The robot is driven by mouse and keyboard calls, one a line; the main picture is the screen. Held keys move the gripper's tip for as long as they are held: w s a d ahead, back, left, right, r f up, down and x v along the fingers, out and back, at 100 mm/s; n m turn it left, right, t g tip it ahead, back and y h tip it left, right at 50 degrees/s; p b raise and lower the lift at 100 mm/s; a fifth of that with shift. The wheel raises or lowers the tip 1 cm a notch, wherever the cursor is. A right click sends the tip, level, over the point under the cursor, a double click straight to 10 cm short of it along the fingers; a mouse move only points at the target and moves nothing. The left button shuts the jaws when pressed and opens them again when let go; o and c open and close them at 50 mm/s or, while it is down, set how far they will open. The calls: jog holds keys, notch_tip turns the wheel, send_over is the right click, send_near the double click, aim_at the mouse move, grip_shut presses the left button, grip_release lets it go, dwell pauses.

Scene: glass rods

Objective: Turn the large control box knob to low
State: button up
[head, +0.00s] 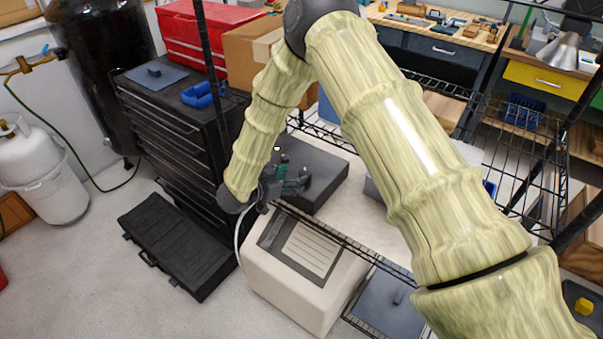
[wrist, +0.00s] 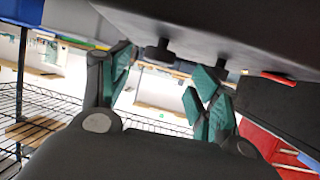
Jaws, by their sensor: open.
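The dark grey control box (head: 322,178) sits on the wire shelf in the head view. My gripper (head: 293,184) is at its near left side and covers part of that face. In the wrist view the box (wrist: 230,25) fills the top of the picture. Two dark knobs stick out from its face, one larger (wrist: 159,50) and one smaller (wrist: 217,69). My gripper (wrist: 162,82) is open, with green-padded fingers apart. The larger knob appears between the fingers, the smaller one near the right finger. I cannot tell whether either is touched, nor read any knob setting.
A cream container (head: 300,290) with a slotted panel stands below the shelf edge. A black tool chest (head: 165,110) is at the left, with a black case (head: 175,245) on the floor. Cardboard and red boxes stand behind. The floor at lower left is clear.

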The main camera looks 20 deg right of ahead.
aim_at(302, 175)
jog(key=shift+p+x, duration=0.5)
jog(key=shift+x, duration=2.2)
jog(key=shift+s, duration=0.1)
jog(key=c, duration=1)
